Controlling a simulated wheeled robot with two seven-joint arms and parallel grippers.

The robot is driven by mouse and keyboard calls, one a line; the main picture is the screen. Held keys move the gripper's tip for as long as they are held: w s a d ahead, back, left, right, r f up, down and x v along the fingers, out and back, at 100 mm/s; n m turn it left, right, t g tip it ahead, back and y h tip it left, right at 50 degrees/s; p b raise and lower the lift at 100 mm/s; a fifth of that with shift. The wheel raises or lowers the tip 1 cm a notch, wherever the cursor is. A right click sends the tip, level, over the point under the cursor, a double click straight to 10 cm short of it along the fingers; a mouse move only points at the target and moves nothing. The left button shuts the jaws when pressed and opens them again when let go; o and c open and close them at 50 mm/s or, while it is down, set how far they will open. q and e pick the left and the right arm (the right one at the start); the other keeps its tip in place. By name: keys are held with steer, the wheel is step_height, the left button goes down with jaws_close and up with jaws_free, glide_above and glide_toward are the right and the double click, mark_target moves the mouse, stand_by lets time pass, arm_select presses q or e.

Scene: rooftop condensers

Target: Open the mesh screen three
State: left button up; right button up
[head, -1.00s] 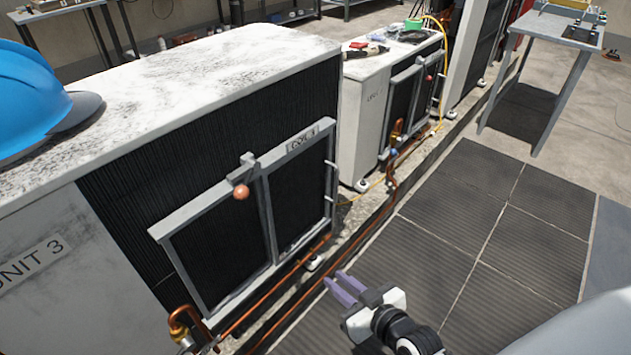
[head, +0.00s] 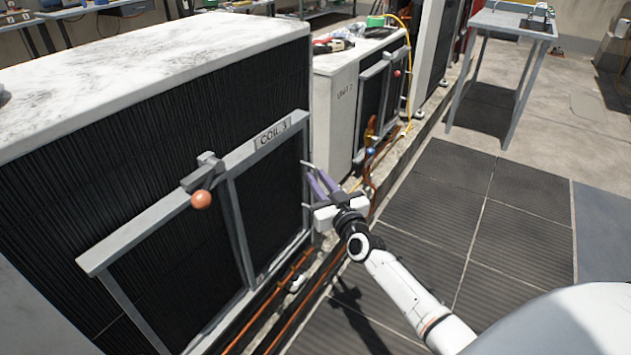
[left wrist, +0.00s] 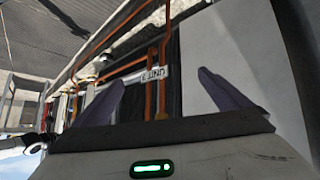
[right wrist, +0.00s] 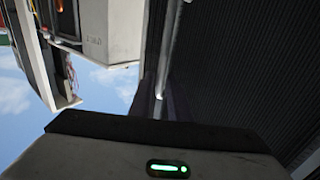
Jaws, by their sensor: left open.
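Mesh screen three (head: 185,205) is a grey-framed dark panel labelled COIL 3 on the front of the large white condenser. It sits flat against the coil and looks closed. A latch with an orange-red knob (head: 201,199) is on its top bar. A thin grey pull handle (head: 306,164) is on its right edge. My right gripper (head: 318,182) is at that handle. In the right wrist view its fingers stand close together around a grey bar (right wrist: 172,55); I cannot tell whether they grip it. My left gripper (left wrist: 165,95) is open and empty in the left wrist view.
Copper pipes (head: 295,277) run low beneath the screen. Unit 2 (head: 338,110), with its own red-knobbed screen, stands beyond the handle. Dark floor mats (head: 440,190) to the right are clear, and a metal table (head: 508,25) stands at the back right.

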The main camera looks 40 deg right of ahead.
steer(key=shift+w+d, duration=0.15)
steer(key=shift+w, duration=0.75)
jaws_close()
